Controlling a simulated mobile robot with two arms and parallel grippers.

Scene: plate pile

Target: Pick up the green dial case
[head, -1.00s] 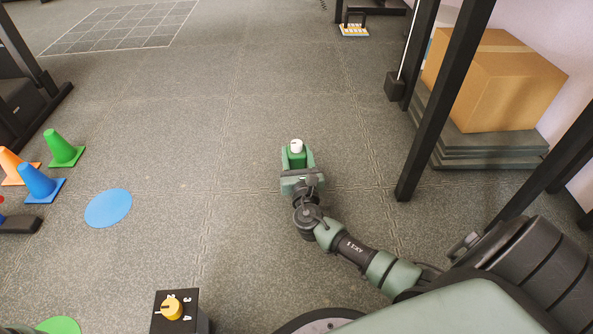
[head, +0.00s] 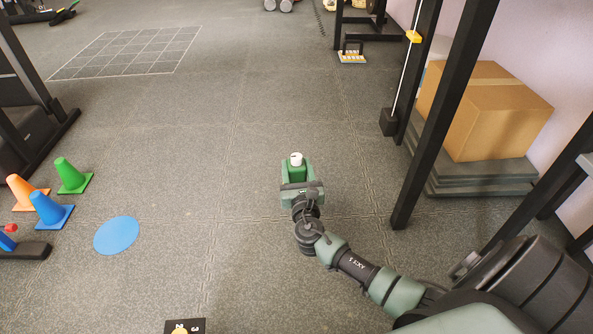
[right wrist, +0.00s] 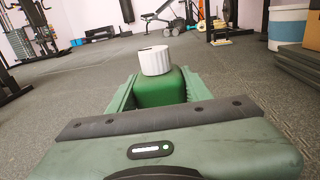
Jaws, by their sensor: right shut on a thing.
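The green dial case (head: 297,172) with a white knob on top is between the fingers of my right gripper (head: 297,180). In the right wrist view the green case (right wrist: 160,88) shows its white knob (right wrist: 156,60) facing up, and the right gripper (right wrist: 155,95) is shut on it with a green finger on each side. The lower part of the case is hidden behind the gripper body. Another dial case, black with a yellow knob (head: 180,331), shows only partly at the bottom edge of the head view. My left gripper is not in view.
Orange, blue and green cones (head: 74,177) stand at the left, near a blue disc (head: 117,235) on the floor. A black rack post (head: 440,120) and a cardboard box (head: 495,110) on stacked grey plates (head: 480,180) are at the right.

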